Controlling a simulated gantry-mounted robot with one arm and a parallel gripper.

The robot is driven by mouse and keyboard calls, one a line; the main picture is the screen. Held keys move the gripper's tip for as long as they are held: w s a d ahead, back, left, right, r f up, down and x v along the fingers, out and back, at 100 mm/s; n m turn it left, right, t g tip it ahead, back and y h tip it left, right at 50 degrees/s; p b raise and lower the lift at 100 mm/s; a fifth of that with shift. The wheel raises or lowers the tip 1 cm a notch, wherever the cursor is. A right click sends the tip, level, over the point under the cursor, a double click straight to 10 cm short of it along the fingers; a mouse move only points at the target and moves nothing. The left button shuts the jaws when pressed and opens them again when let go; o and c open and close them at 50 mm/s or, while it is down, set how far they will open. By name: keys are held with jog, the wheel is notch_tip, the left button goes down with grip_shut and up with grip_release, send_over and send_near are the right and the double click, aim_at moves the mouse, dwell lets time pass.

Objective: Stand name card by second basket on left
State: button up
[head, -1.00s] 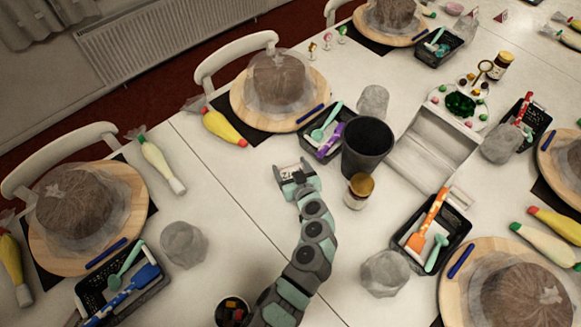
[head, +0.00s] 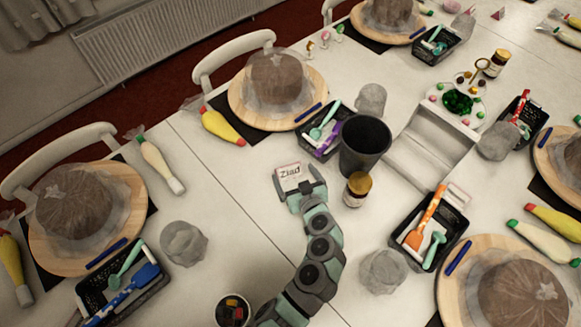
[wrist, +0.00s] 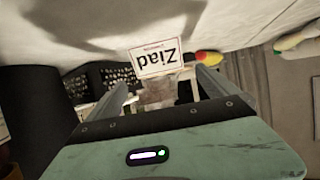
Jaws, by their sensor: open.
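The white name card (head: 290,176), reading "Ziad" with a red border, is on the table, below and left of the second basket on the left (head: 308,143). That basket is black and holds a mint tool and a purple tool. My gripper (head: 301,188) is open at the card, with its fingers towards the card's two sides. In the wrist view the card (wrist: 156,58) appears upside down, just beyond and between the spread fingertips (wrist: 160,80), with no visible grip on it. The basket (wrist: 112,76) is left of it there. The card's base contact is unclear.
A tall dark cup (head: 365,148) and a brown jar (head: 357,190) stand close to my gripper's right. A covered cake (head: 278,80) on a round board and a yellow piping bag (head: 222,126) lie beyond. Bare white table (head: 225,190) extends left of the card.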

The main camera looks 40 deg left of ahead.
jog(key=v, duration=0.5)
jog(key=shift+s+d, duration=0.1)
jog(key=shift+d, duration=0.2)
jog(key=shift+s+d+r, duration=0.15)
jog(key=shift+d+r, duration=0.1)
